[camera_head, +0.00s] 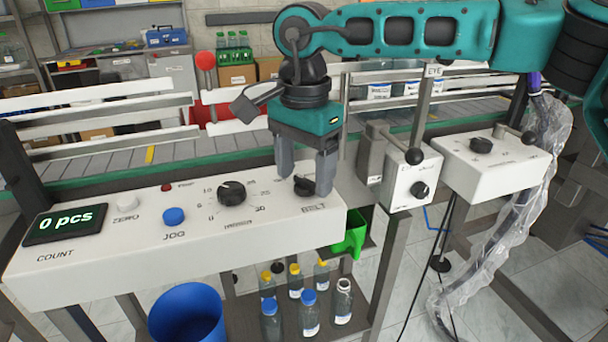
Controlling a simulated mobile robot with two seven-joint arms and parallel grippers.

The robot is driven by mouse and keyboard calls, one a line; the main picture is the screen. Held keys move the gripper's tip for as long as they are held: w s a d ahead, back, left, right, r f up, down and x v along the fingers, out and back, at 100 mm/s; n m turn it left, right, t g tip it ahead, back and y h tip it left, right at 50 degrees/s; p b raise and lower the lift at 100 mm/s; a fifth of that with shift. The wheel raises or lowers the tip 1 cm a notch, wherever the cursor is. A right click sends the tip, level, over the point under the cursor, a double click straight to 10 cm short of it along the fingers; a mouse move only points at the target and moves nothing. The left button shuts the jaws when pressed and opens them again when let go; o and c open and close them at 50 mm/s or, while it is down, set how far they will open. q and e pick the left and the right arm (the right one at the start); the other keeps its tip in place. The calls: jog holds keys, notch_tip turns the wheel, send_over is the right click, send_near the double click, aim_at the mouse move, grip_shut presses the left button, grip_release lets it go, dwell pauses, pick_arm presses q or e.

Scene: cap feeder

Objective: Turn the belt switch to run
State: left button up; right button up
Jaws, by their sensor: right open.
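The belt switch (304,187) is a small black knob above the BELT label, at the right end of the white control panel (130,250). My right gripper (305,184) points down over it. Its two grey fingers are apart, one on each side of the knob. I cannot tell whether they touch the knob. The fingers partly hide the switch and its markings, so its setting cannot be read. My left gripper is not in view.
A box with a black-balled lever (414,156) stands right. The conveyor (110,161) runs behind.

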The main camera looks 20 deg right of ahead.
jog(key=shift+f, duration=0.35)
jog(key=shift+c, duration=0.3)
jog(key=c, duration=1)
